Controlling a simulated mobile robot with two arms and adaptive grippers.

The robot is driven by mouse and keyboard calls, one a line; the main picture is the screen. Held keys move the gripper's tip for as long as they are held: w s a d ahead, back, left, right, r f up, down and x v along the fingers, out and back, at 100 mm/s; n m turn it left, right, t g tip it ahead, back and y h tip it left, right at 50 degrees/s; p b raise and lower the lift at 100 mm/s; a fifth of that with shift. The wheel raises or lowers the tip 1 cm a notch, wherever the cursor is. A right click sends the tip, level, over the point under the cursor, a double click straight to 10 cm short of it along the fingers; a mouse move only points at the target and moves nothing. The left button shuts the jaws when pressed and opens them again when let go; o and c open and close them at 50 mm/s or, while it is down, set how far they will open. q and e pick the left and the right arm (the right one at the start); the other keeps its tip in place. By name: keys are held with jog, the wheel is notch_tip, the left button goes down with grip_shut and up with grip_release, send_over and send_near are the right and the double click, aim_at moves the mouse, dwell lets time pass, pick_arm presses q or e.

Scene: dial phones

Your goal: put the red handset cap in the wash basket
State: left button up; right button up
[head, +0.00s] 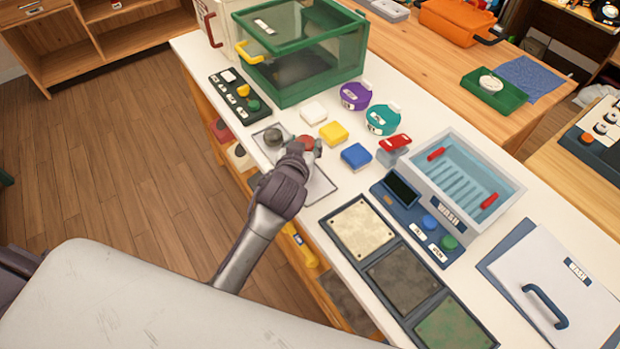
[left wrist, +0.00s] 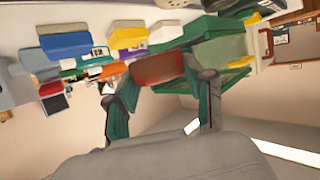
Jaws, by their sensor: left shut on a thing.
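My left gripper (head: 305,150) is shut on the red handset cap (head: 307,142), above the near left part of the white counter. The left wrist view shows the red cap (left wrist: 158,70) between the two fingers of the gripper (left wrist: 165,92). In the head view the fingers partly hide the cap. The wash basket (head: 462,182), pale blue and slatted with red handles, sits in the grey wash basin to the right of the gripper. My right gripper is not in view.
Yellow (head: 334,133), white (head: 313,111) and blue (head: 356,155) blocks stand beyond the gripper. A red-topped grey piece (head: 394,142) stands between them and the basin. A green glass-sided box (head: 300,60) is at the back. Three textured panels (head: 363,228) line the near edge.

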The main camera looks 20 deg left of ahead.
pick_arm(q)
send_over(310, 188)
notch_tip(310, 188, down, 3)
jog(key=shift+w+f, duration=0.1)
jog(key=shift+f, duration=2.1)
jog(key=o, duration=1)
jog(key=shift+r, duration=0.1)
